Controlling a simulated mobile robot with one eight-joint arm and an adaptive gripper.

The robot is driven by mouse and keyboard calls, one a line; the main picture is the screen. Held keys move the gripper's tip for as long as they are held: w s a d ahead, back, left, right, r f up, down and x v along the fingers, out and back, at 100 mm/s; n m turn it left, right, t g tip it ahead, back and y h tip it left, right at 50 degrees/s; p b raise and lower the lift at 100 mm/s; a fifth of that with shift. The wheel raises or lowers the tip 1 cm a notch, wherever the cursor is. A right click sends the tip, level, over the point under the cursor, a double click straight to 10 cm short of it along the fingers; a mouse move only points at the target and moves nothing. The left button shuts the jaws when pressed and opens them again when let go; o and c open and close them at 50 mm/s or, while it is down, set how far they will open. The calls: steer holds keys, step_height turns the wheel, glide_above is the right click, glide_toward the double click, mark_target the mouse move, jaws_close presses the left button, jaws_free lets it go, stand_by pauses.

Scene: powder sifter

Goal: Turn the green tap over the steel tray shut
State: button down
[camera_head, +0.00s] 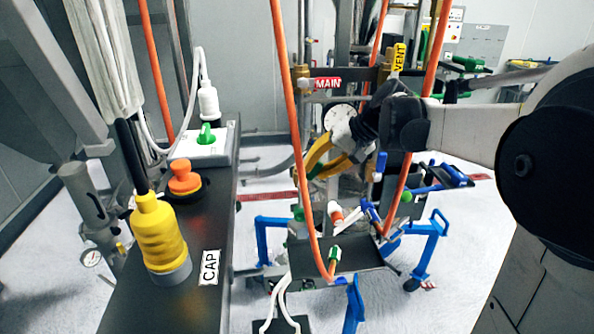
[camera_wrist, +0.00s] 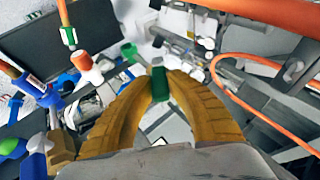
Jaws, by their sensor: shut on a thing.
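My gripper (camera_wrist: 160,85) has its two yellow fingers closed on a small dark green handle (camera_wrist: 159,78), which I take to be the green tap. The handle stands between the fingertips with its top showing; its lower part is hidden by the fingers. In the head view my gripper (camera_head: 312,168) reaches left and down over the blue-legged frame, below the MAIN label, and the held handle cannot be made out there. I cannot clearly pick out the steel tray; grey metal surfaces show below and between the fingers in the wrist view.
An orange hose (camera_head: 297,140) hangs close left of my gripper. Another green piece (camera_wrist: 130,52) is just beyond the fingers. A dark tray (camera_wrist: 60,45) and a white-and-orange fitting (camera_wrist: 86,66) are at left. Blue-handled parts (camera_head: 385,205) crowd the right. A dark bench (camera_head: 150,300) stands left.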

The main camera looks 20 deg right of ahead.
steer(key=y+b, duration=0.1)
steer(key=d+f+t+y+b, duration=0.1)
steer(key=b, duration=0.1)
steer(key=f+m+y+b, duration=0.1)
steer(key=y+b, duration=0.1)
steer(key=shift+s+d+t, duration=0.25)
steer(key=shift+d+t, duration=0.1)
steer(key=shift+t, duration=0.05)
steer(key=shift+y+b, duration=0.35)
steer(key=shift+y, duration=0.05)
steer(key=c, duration=1.3)
jaws_free()
steer(key=shift+a, duration=0.1)
steer(key=v, duration=1.2)
